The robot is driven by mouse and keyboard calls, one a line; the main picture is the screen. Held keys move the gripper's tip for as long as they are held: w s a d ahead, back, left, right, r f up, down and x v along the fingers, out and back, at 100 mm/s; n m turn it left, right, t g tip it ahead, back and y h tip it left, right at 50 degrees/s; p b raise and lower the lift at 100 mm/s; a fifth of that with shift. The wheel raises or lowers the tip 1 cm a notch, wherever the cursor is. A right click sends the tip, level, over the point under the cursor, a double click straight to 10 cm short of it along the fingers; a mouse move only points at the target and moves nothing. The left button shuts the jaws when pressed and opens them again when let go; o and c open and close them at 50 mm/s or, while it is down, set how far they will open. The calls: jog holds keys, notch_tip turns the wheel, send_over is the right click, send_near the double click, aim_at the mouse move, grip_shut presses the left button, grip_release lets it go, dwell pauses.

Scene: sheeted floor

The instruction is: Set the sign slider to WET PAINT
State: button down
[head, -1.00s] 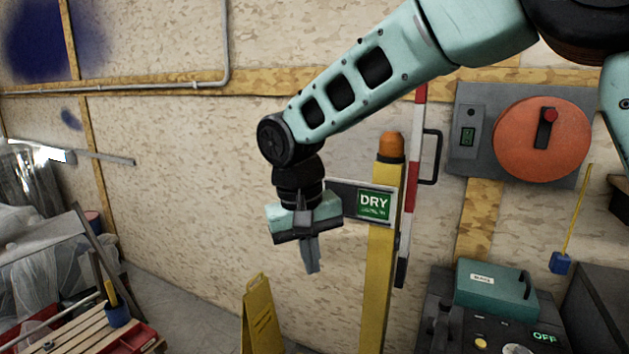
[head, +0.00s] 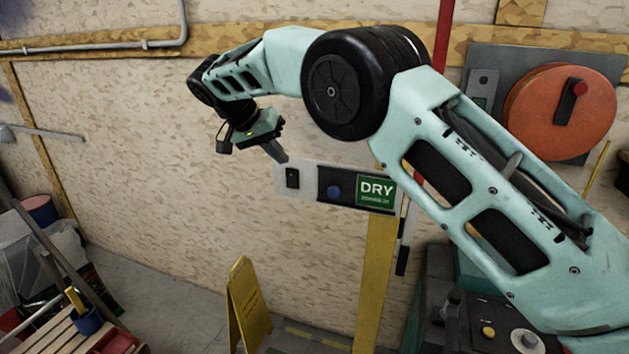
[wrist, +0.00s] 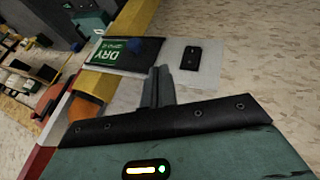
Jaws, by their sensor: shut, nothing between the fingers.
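The sign (head: 310,197) is a pale plate on a yellow post (head: 375,275). A dark panel on it carries a green DRY label (head: 376,192) at the right and a round blue knob (head: 334,192) near the panel's left end. A small black piece (head: 292,178) sits on the pale left part. My gripper (head: 281,157) is shut and empty, its fingertips close to the sign's upper left edge; contact cannot be told. The wrist view shows the shut fingers (wrist: 160,71) just below the plate, with the knob (wrist: 134,46) and black piece (wrist: 191,57) beyond them. No WET PAINT wording is visible.
An orange disc (head: 545,112) on a grey panel is on the wall at right. A yellow floor sign (head: 247,305) stands left of the post. A control box with buttons (head: 488,331) is at lower right. The wall left of the sign is clear.

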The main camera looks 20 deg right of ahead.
aim_at(335, 190)
jog(key=p+x, duration=0.1)
jog(key=x, duration=0.3)
jog(key=s+d+p+x, duration=0.1)
jog(key=p+x, duration=0.1)
jog(key=x, duration=0.2)
jog(key=d+r+p+x, duration=0.1)
jog(key=p+x, duration=0.1)
jog(key=x, duration=0.1)
jog(key=shift+s+d+f, duration=0.25)
jog(key=shift+s+f, duration=0.05)
jog(key=shift+s+d+f, duration=0.15)
jog(key=shift+d, duration=0.1)
